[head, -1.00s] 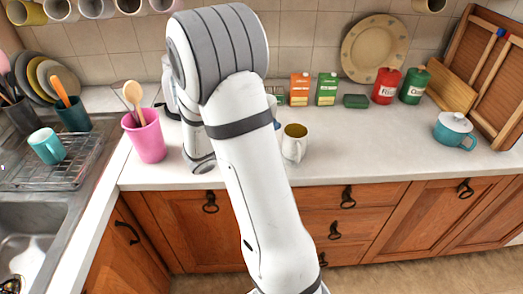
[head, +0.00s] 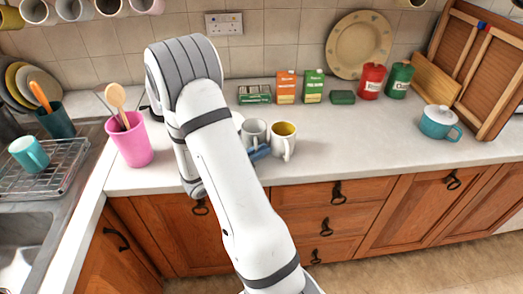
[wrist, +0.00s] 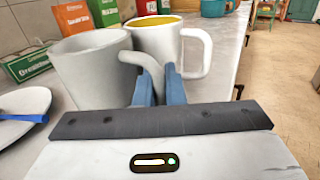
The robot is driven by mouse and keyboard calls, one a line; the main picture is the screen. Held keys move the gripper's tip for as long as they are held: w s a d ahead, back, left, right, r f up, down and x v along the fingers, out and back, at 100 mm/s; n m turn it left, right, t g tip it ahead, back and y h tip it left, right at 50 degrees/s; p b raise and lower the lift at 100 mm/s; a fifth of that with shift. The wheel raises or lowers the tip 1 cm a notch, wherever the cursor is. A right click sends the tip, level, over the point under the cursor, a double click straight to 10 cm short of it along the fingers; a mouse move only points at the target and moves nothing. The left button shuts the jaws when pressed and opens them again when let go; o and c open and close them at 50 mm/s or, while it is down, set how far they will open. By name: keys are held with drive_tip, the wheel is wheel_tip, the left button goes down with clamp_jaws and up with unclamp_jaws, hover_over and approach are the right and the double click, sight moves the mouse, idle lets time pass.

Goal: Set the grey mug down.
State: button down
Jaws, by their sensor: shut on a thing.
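The grey mug (head: 253,132) is upright at the counter, just left of a white mug with a yellow inside (head: 284,143). In the wrist view the grey mug (wrist: 88,72) stands at left with its handle toward my gripper. My gripper's blue fingers (wrist: 160,86) are shut on that handle. In the head view the gripper (head: 260,152) shows just below the mug. The white mug (wrist: 160,43) is close behind and right of the grey one. I cannot tell whether the grey mug's base touches the counter.
A white plate (wrist: 18,125) with a blue-handled utensil lies left of the grey mug. Boxes (head: 286,87) and red and green canisters stand along the wall. A pink utensil pot (head: 129,142) is at left. The counter right of the white mug is clear (head: 380,130).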

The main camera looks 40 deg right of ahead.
drive_tip(key=shift+f, duration=0.1)
drive_tip(key=c, duration=1.5)
unclamp_jaws()
